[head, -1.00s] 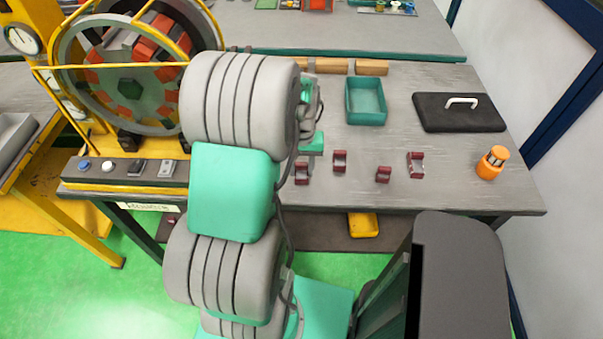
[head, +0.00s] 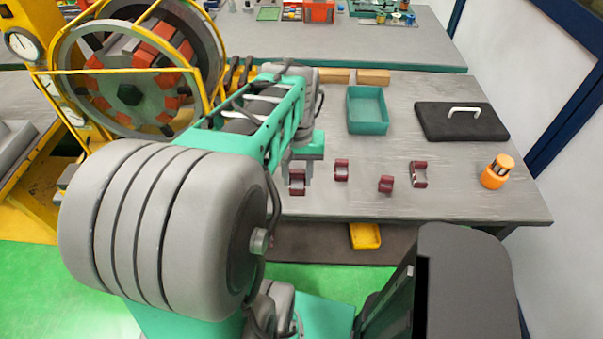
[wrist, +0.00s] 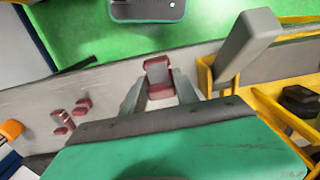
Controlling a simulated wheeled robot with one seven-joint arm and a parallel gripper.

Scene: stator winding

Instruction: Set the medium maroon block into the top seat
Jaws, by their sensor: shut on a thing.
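A maroon block (head: 297,183) with a notched, saddle-like shape is at the left end of a row on the bench. My gripper (head: 298,172) is over it, and in the wrist view the block (wrist: 159,78) sits between the two grey fingers of my gripper (wrist: 159,92), which are shut on it. I cannot tell whether the block is clear of the bench. The stator ring (head: 62,92), with orange-red blocks around a dark hub, stands at the left in a yellow frame. Which opening is the top seat I cannot make out; my arm covers part of the ring's lower right.
Three other maroon blocks (head: 341,171), (head: 386,185), (head: 418,174) stand to the right. A teal tray (head: 368,127), black pad with white handle (head: 462,121) and orange cylinder (head: 496,172) are farther right. Yellow frame bars (head: 120,71) cross the ring's front.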

